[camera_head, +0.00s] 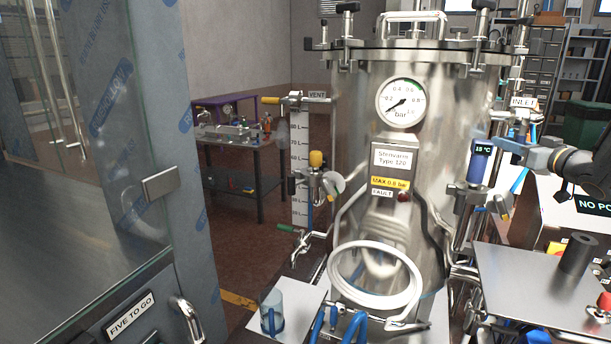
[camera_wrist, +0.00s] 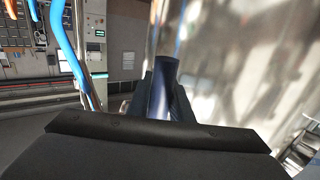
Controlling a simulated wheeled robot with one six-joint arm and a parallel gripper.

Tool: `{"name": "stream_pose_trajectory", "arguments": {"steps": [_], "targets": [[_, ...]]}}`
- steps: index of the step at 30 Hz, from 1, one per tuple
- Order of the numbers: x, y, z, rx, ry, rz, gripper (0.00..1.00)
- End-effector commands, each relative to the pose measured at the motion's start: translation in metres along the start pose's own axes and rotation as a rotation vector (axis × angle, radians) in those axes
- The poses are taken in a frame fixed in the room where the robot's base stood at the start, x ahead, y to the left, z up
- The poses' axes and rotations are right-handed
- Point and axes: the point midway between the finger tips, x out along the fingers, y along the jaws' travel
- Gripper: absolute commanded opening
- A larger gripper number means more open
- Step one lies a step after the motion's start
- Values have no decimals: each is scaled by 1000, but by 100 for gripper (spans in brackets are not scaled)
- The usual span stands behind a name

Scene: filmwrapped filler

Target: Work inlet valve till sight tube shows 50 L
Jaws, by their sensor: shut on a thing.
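My gripper (camera_head: 512,146) reaches in from the right, just below the INLET label (camera_head: 522,102) beside the steel vessel (camera_head: 350,120). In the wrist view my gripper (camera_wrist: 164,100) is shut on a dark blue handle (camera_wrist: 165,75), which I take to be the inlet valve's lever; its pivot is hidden. The sight tube's litre scale (camera_head: 298,150) stands on the vessel's left, below the VENT label. Fittings partly cover the scale. A bluish column shows low beside it, but its top is too small to read against 50 L.
A pressure gauge (camera_head: 401,102) sits on the vessel, above a MAX 0.8 bar plate (camera_head: 390,183). A blue 15 °C display (camera_head: 481,148) is close left of my gripper. A steel table (camera_head: 530,280) stands below right. A glass-doored cabinet (camera_head: 100,150) fills the left.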

Motion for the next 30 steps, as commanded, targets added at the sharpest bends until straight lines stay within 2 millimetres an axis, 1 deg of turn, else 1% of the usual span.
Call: {"name": "stream_pose_trajectory", "arguments": {"steps": [16, 17, 18, 26, 30], "targets": [[1, -2, -2, 21, 16, 0, 0], [1, -2, -2, 21, 16, 0, 24], [1, -2, -2, 21, 15, 0, 27], [0, -1, -1, 21, 15, 1, 27], [-10, 0, 0, 20, 14, 2, 27]]}}
